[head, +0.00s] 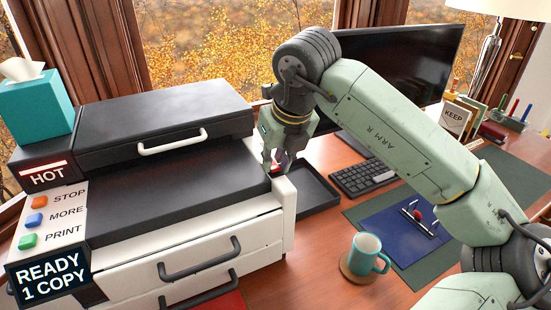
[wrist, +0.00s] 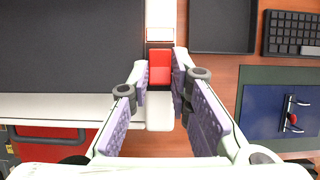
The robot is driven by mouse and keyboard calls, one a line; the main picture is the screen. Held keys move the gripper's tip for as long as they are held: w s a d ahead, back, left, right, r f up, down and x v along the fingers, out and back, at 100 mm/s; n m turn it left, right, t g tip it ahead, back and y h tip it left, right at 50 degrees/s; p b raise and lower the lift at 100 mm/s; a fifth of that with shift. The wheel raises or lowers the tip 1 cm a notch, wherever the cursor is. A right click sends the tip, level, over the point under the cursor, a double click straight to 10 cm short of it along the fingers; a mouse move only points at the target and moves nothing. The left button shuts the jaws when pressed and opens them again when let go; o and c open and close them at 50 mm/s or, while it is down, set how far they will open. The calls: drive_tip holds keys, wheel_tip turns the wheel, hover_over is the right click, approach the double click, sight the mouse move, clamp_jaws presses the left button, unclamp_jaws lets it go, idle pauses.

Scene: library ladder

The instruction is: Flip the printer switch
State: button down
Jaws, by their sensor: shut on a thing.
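The printer (head: 180,225) is white and dark grey and stands on the left of the desk in the head view. Its red switch (wrist: 160,67) sits on a white strip at the printer's right side in the wrist view. My gripper (head: 277,167) is at that right edge in the head view, pointing down. In the wrist view, my gripper (wrist: 162,80) has its purple-padded fingertips on either side of the red switch, closed on it. In the head view the fingers hide most of the switch.
A dark tray (head: 318,190) lies just right of the printer, with a keyboard (head: 362,177) and monitor (head: 400,75) beyond. A teal mug (head: 367,253) stands on a coaster in front. A blue folder (head: 405,228) lies on a green mat. A tissue box (head: 38,105) is far left.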

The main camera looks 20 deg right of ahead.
drive_tip(key=shift+w+a+r+g+b, duration=0.1)
drive_tip(key=shift+w+g+b, duration=0.2)
drive_tip(key=shift+g, duration=0.6)
drive_tip(key=c, duration=1.5)
unclamp_jaws()
drive_tip(key=shift+s+r, duration=0.1)
drive_tip(key=v, duration=1.1)
drive_tip(key=shift+a+r, duration=0.1)
drive_tip(key=shift+r, duration=0.35)
